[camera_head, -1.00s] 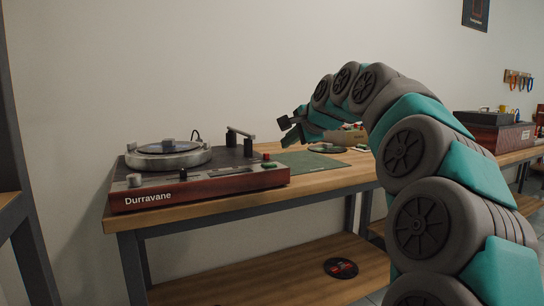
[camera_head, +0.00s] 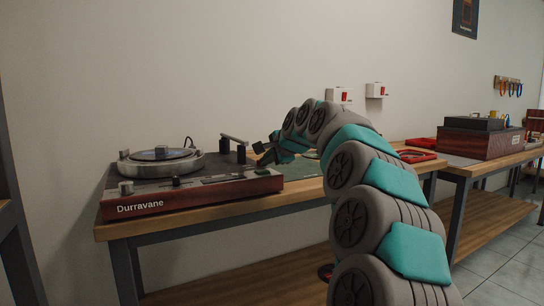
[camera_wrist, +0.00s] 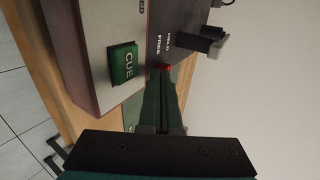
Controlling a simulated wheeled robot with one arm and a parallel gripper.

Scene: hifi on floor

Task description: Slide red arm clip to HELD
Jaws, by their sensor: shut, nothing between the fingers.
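The turntable (camera_head: 190,187), with a dark red front, stands on the wooden bench at the left in the head view. In the wrist view, the red arm clip (camera_wrist: 165,67) is a small red piece beside the FREE and HELD labels, right at my fingertips. I cannot tell whether they touch it or which label it lines up with. My gripper (camera_wrist: 163,82) is shut and empty, pointing at the turntable's deck. It also shows small in the head view (camera_head: 262,154), at the turntable's right edge. The clip is not discernible there.
In the wrist view, a green CUE button (camera_wrist: 125,63) lies left of my fingers and a black and grey tonearm part (camera_wrist: 205,42) stands just beyond them on the right. A green mat (camera_head: 304,167) lies right of the turntable. A wooden box (camera_head: 480,141) stands farther right.

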